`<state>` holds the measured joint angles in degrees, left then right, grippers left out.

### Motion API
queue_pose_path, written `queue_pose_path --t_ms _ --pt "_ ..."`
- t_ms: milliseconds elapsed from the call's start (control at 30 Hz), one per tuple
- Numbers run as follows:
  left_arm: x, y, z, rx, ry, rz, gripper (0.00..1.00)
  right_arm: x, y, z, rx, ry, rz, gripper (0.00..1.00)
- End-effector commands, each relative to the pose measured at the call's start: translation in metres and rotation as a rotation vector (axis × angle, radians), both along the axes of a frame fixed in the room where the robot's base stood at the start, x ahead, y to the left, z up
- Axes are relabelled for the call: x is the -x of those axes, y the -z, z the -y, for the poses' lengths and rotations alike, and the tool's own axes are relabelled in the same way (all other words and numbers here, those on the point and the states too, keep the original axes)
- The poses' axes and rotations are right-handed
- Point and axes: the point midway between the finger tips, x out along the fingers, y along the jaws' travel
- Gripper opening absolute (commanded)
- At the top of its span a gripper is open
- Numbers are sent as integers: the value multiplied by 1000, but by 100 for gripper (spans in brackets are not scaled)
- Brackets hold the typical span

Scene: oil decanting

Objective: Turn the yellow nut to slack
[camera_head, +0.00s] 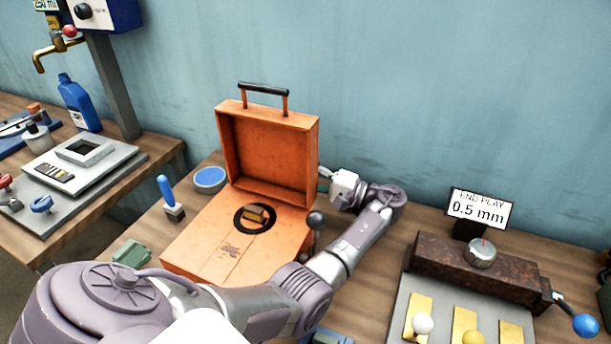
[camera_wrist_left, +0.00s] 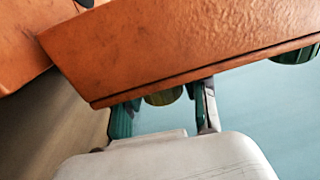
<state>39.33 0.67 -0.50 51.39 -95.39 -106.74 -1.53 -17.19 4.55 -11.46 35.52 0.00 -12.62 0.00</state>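I cannot make out a clear yellow nut. A yellow round knob (camera_head: 473,338) on a brass plate is cut by the bottom edge of the head view. My left gripper (camera_head: 325,176) is at the right side of the orange case's raised lid (camera_head: 268,155), partly hidden by it. In the left wrist view the gripper (camera_wrist_left: 165,112) has its fingers apart, tips partly hidden by an orange edge (camera_wrist_left: 200,75). An olive round part (camera_wrist_left: 165,98) shows between them, with gaps either side. My right gripper is not in view.
A rusty block (camera_head: 440,262) with a dial (camera_head: 480,253) stands at right under a sign reading END PLAY 0.5 mm (camera_head: 478,208). A blue-knobbed lever (camera_head: 585,325) sticks out right. A white knob (camera_head: 422,323) is beside the yellow one. My left arm crosses the bench.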

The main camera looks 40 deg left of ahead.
Motion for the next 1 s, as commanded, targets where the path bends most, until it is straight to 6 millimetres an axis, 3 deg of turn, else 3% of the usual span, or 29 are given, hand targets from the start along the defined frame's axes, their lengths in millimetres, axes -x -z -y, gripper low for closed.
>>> queue_pose_path --t_ms 33,100,467,800,867,1000 --pt "0 0 0 0 0 -1 57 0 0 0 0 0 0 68" --pt "0 0 0 0 0 -1 68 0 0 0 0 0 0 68" --pt "0 -2 0 13 0 4 68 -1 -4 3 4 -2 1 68" --pt "0 -9 1 240 4 75 68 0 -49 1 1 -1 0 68" --pt "-3 1 10 243 7 75 68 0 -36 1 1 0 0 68" --pt "-10 -1 32 240 8 75 68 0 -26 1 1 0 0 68"
